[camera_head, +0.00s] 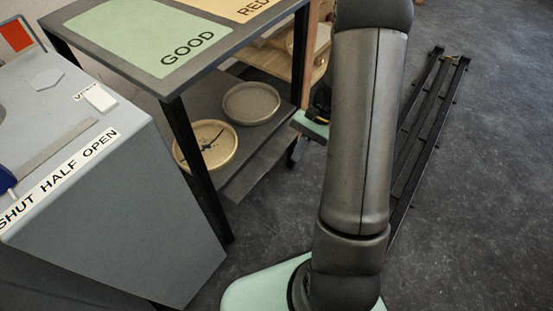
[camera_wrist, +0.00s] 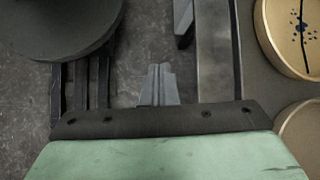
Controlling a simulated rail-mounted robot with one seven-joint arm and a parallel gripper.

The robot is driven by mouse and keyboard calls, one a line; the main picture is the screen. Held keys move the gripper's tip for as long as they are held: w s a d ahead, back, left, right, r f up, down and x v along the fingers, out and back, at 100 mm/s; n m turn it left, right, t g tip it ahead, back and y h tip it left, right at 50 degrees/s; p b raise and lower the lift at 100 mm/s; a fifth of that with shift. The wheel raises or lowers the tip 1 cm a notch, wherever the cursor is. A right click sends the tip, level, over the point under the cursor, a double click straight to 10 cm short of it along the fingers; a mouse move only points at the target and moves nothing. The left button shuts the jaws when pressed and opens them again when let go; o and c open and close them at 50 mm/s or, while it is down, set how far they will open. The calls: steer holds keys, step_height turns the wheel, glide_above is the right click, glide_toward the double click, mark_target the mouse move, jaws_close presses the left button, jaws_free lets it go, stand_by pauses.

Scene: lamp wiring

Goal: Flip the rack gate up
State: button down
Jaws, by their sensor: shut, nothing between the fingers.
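I cannot pick out the rack gate with certainty. A dark lower shelf (camera_head: 189,103) under the table holds two round shallow dishes. A long grey strip (camera_wrist: 214,58) runs beside these dishes in the wrist view; I cannot tell whether it is the gate. My gripper (camera_wrist: 159,72) shows in the wrist view with its grey fingers together and empty, left of that strip and apart from it in the picture. In the head view my arm hides most of the gripper.
The tan dish (camera_head: 205,146) and grey dish (camera_head: 251,103) sit on the shelf. The table top (camera_head: 120,52) above carries a green GOOD sheet (camera_head: 150,35). A grey cabinet (camera_head: 120,215) stands at left. Black rails (camera_head: 430,130) lie on the floor at right.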

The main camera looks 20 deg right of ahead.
steer(key=w+d+f+m+t+y+b, duration=0.1)
steer(key=d+f+m+y, duration=0.2)
steer(key=f, duration=0.6)
steer(key=w+d+f+m+t+y+b, duration=0.1)
steer(key=d+f+m+t+y, duration=0.15)
steer(key=f, duration=0.65)
steer(key=w+a+f+m+t+y, duration=0.1)
steer(key=a+f+m+t, duration=0.1)
steer(key=m+t, duration=0.5)
steer(key=w+a+f+m+t+y+p, duration=0.1)
steer(key=m+t, duration=0.6)
steer(key=t, duration=0.8)
step_height(320, 180, down, 2)
steer(key=w+a, duration=0.1)
steer(key=a, duration=0.1)
steer(key=shift+a, duration=0.4)
steer(key=shift+w+f, duration=0.1)
steer(key=w+a+r+b, duration=0.1)
steer(key=w+a+r, duration=0.1)
steer(key=r, duration=0.6)
steer(key=shift+w+a+r, duration=0.15)
steer(key=shift+w+r, duration=0.1)
steer(key=shift+w, duration=0.35)
